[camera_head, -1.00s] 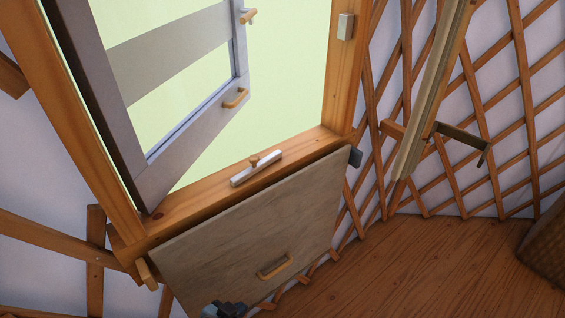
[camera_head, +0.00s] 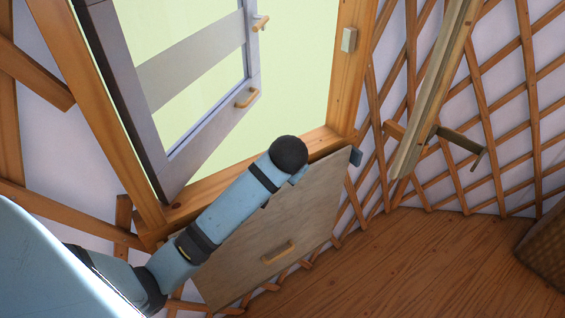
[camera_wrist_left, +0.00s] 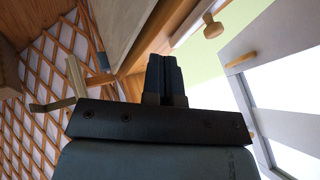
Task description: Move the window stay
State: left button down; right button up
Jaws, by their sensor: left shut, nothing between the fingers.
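The window stay is a pale bar with a wooden knob. In the head view it is hidden behind my left arm, which reaches across the sill. In the left wrist view its knob (camera_wrist_left: 212,27) shows above and to the right of my left gripper (camera_wrist_left: 166,62), with part of the bar beside it. The gripper's dark fingers are together with nothing between them, apart from the knob. In the head view the gripper itself is hidden. The window sash (camera_head: 190,150) stands swung open with a wooden handle (camera_head: 247,97). My right gripper is in neither view.
A wooden window frame (camera_head: 350,75) surrounds the opening. A hinged board (camera_head: 300,225) with a handle (camera_head: 279,252) hangs below the sill. A slanted wooden panel (camera_head: 432,95) with a bracket (camera_head: 460,140) stands right. Lattice lines the wall; a wicker basket (camera_head: 545,245) is far right.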

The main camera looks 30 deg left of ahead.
pick_arm(q)
jog(key=w+a+f, duration=0.1)
jog(key=a, duration=0.1)
jog(key=w+a+f+p, duration=0.1)
jog(key=w+a+f, duration=0.1)
jog(key=w+a+f+p, duration=0.1)
jog(key=a+f, duration=0.1)
jog(key=shift+w+a+f, duration=0.15)
jog(key=shift+f, duration=0.1)
jog(key=shift+w, duration=0.1)
